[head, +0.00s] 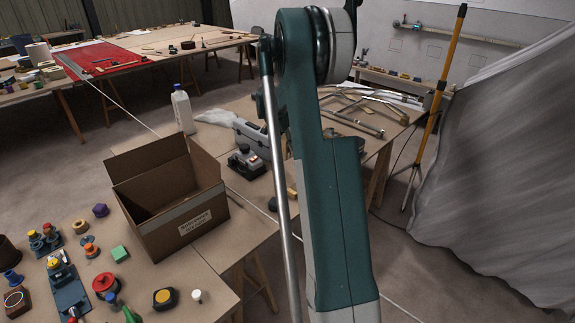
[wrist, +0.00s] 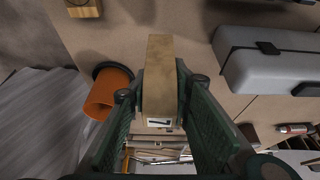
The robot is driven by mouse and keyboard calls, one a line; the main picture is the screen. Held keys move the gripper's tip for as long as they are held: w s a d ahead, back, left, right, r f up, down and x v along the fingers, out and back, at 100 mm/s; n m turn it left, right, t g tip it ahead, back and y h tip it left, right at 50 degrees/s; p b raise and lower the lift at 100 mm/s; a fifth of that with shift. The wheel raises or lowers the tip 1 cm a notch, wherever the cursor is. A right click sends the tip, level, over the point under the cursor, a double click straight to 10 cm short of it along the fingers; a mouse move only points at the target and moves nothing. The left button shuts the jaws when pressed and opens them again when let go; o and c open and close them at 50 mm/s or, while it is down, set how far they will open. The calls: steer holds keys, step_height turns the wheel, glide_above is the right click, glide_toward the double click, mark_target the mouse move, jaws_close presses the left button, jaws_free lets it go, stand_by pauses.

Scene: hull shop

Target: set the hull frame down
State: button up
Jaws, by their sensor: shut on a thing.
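The hull frame (wrist: 159,65) shows in the wrist view as a tan wooden bar with a small white label marked in black at its near end. My gripper (wrist: 160,92) is shut on it, with one green ribbed finger on each side. The bar stretches away from the fingers over a brown tabletop (wrist: 125,35). I cannot tell whether it touches the tabletop. In the head view my arm fills the middle, and neither the gripper nor the held frame can be made out.
An orange cup (wrist: 106,94) lies left of the held frame, and a grey case (wrist: 270,68) is to its right. In the head view, an open cardboard box (head: 185,210) stands on the near table, with several small parts left of it. A grey sheet (head: 500,165) hangs at right.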

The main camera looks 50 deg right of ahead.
mark_target(288, 152)
steer(key=shift+f+b, duration=0.45)
steer(key=shift+f, duration=1.95)
steer(key=shift+f+b, duration=0.45)
steer(key=shift+f, duration=1.45)
steer(key=shift+f, duration=0.15)
steer(key=o, duration=0.9)
steer(key=p+v, duration=0.2)
steer(key=v, duration=1)
steer(key=shift+r, duration=0.25)
